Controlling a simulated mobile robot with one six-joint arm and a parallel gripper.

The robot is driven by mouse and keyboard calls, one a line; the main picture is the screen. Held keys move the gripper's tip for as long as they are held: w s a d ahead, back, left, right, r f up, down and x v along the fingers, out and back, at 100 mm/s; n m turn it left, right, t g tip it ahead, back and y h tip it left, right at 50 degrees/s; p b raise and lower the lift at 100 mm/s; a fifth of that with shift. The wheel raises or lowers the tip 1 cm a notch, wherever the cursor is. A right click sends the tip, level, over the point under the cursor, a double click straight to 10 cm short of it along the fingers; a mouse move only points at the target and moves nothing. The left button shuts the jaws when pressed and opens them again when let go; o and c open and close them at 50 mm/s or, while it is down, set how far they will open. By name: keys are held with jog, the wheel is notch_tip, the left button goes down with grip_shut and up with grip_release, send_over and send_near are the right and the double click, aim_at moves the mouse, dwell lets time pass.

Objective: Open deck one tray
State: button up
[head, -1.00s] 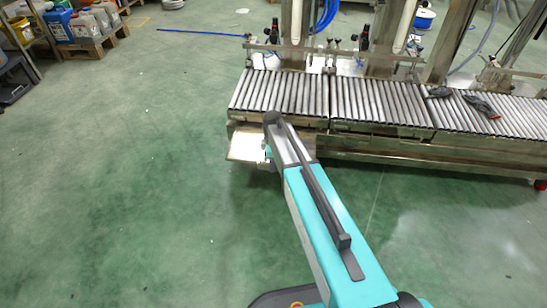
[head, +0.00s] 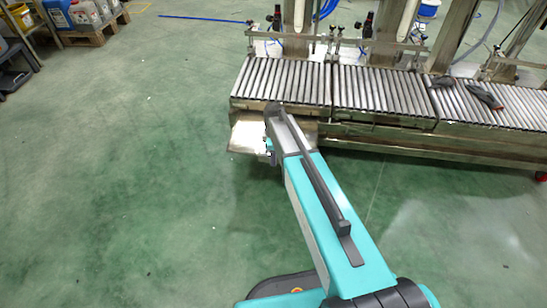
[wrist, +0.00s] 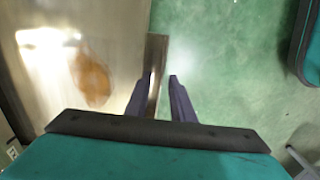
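A flat metal tray (head: 246,136) sticks out from beneath the left end of the roller conveyor (head: 283,82). It also fills the left of the wrist view (wrist: 60,70), shiny, with a brownish patch on it. Its upright rim (wrist: 157,62) runs between the two dark fingers of my gripper (wrist: 160,77). The left finger overlaps the rim. A thin strip of green floor shows between the rim and the right finger, so the fingers look open around it. In the head view my gripper is mostly hidden by my arm at the tray's right side.
The conveyor frame (head: 455,150) extends to the right, with dark gloves (head: 484,95) on its rollers. Metal posts and bottles stand behind it. The green floor (head: 130,160) to the left is clear. Jugs on a pallet (head: 85,20) stand far back left.

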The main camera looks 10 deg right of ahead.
jog(key=shift+r, duration=0.1)
notch_tip(320, 180, up, 14)
jog(key=p, duration=0.3)
jog(key=shift+f, duration=0.2)
dwell(0.4)
jog(key=shift+r, duration=0.1)
